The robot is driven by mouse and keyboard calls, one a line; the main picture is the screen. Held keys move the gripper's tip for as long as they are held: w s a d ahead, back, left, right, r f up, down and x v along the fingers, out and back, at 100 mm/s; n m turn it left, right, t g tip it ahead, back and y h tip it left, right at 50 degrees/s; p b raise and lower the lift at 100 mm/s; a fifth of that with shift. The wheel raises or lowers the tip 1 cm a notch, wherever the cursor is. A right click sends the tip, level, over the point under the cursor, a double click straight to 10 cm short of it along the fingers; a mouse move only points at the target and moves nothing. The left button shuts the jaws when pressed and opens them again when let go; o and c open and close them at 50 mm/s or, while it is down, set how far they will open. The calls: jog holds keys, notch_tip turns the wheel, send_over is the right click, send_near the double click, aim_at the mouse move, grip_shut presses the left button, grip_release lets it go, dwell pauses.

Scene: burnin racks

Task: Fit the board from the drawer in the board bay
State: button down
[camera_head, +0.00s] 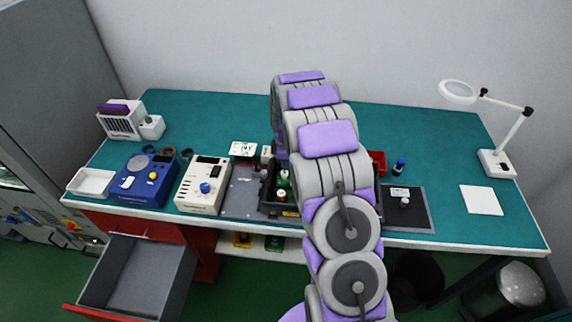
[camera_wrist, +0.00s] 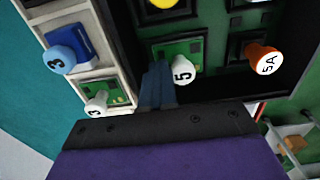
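The drawer (camera_head: 141,271) at the lower left stands open, and its visible inside is bare. A black tray with bays (camera_head: 283,209) stands at the bench's front middle, partly hidden by my arm. In the wrist view, a green board with a white knob marked 5 (camera_wrist: 184,70) sits in a dark bay. An orange knob marked 5A (camera_wrist: 263,61) stands in the bay to its right. My gripper (camera_wrist: 160,66) is over the black tray, its narrow fingers together beside the knob marked 5. Nothing shows between them. The fingers are hidden in the head view.
Blue (camera_head: 146,180) and cream (camera_head: 202,186) instruments stand left of the tray. A dark mat (camera_head: 416,217) with a small white-knobbed item lies right of my arm. A magnifier lamp (camera_head: 497,160) stands far right. In the wrist view, blue (camera_wrist: 62,60) and white (camera_wrist: 97,104) knobs marked 3 stand left.

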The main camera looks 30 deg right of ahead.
jog(key=c, duration=1.8)
grip_release()
jog(key=shift+c, duration=0.2)
jog(key=o, duration=0.4)
jog(key=shift+o, duration=0.3)
jog(key=shift+f, duration=0.1)
jog(key=shift+s, duration=0.1)
jog(key=shift+a+r+p, duration=0.15)
jog(key=shift+r+p, duration=0.45)
jog(key=shift+r, duration=1)
jog(key=shift+r+p, duration=0.3)
jog(key=shift+r, duration=0.75)
jog(key=shift+r, duration=0.1)
